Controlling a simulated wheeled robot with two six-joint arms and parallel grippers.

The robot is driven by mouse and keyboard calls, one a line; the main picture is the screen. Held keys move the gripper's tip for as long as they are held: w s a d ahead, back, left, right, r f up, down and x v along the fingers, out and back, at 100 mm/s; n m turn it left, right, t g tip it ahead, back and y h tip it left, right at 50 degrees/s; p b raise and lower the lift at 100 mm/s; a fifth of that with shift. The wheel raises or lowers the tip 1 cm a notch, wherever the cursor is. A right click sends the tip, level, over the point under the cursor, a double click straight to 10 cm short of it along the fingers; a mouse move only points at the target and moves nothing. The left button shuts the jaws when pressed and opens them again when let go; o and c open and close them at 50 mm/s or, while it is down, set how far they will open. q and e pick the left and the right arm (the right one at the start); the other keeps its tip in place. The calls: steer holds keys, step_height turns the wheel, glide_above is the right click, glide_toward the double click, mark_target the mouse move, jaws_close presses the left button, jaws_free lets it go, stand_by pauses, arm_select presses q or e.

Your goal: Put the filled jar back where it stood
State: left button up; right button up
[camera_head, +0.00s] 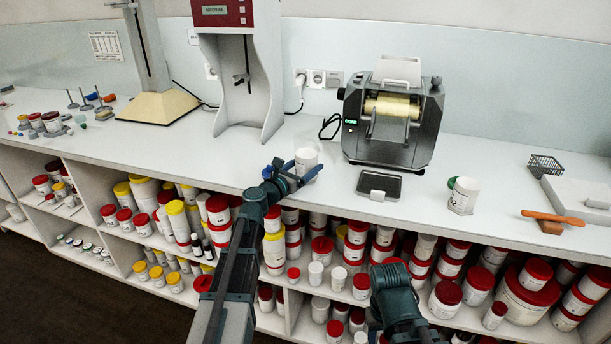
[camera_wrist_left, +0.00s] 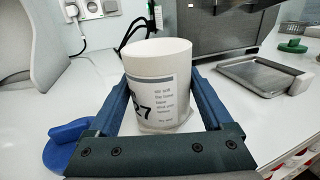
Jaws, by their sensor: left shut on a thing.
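A white jar (camera_head: 306,158) with a printed label is at the front part of the counter, left of the roller mill. My left gripper (camera_head: 296,178) has its blue fingers on either side of it, shut on it. In the left wrist view the jar (camera_wrist_left: 158,85) is upright between the fingers, its label facing the camera. Its base is low at the counter top; I cannot tell whether it touches. Its contents are hidden. My right arm shows at the bottom, but its gripper fingers do not show.
The roller mill (camera_head: 394,123) stands behind, with a dark tray (camera_head: 379,184) in front. Another white jar (camera_head: 463,194) and a green lid (camera_head: 451,181) are to the right, then an orange spatula (camera_head: 553,217). A white stand (camera_head: 240,80) is behind left.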

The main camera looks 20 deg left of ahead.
arm_select(q)
steer(key=shift+f, duration=0.6)
arm_select(e)
steer(key=shift+f, duration=0.65)
arm_select(q)
steer(key=shift+f+b, duration=0.25)
steer(key=shift+b, duration=0.1)
steer(key=o, duration=1.3)
steer(key=shift+r, duration=0.1)
steer(key=shift+c, duration=0.2)
arm_select(e)
steer(key=shift+f, duration=0.15)
arm_select(q)
steer(key=shift+r+p, duration=0.2)
steer(key=shift+p, duration=0.1)
steer(key=v, duration=1.2)
